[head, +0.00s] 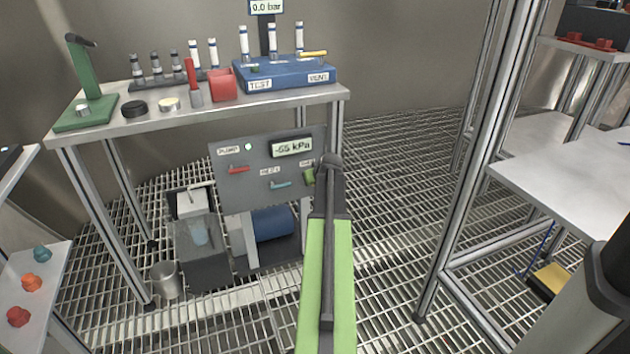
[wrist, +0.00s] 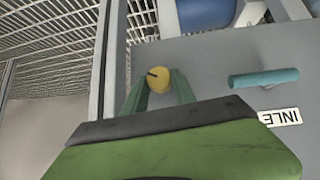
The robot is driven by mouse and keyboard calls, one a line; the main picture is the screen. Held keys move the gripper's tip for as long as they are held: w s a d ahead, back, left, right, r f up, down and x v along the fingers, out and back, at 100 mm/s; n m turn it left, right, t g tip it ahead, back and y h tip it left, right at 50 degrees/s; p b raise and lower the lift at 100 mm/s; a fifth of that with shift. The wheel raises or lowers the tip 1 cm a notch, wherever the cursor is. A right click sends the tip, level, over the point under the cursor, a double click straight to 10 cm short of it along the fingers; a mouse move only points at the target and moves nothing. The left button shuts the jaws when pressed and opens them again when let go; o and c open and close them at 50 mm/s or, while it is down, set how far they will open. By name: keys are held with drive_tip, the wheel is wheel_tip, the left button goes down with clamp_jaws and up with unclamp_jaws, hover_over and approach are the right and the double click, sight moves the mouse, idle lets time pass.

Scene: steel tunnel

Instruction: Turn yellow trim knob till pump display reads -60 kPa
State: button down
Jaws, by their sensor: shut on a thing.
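The grey pump panel (head: 240,180) stands under the bench, and its display (head: 292,147) appears to read -65 kPa. The yellow trim knob (wrist: 158,79) sits near the panel's edge in the wrist view, with a dark pointer mark on its face. My gripper (wrist: 159,90) has its two green fingers on either side of the knob and is shut on it. In the head view my green arm reaches the panel's right side, and the fingers and arm mostly hide the knob there.
A red lever (head: 238,169) and a teal inlet lever (head: 281,184) are on the same panel; the teal one also shows close beside my gripper in the wrist view (wrist: 263,78). The bench (head: 120,125) overhangs the panel. An aluminium post (head: 470,170) stands to the right.

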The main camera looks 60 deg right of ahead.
drive_tip(key=shift+w+a+f+n+g+h+b, duration=0.15)
drive_tip(key=shift+n+g+h+b, duration=0.45)
drive_tip(key=shift+h+b, duration=0.3)
drive_tip(key=shift+a+f+n+g+h+b, duration=0.15)
drive_tip(key=shift+n+g+h+b, duration=0.5)
drive_tip(key=shift+h, duration=0.35)
drive_tip(key=shift+r, duration=0.15)
drive_tip(key=c, duration=1)
unclamp_jaws()
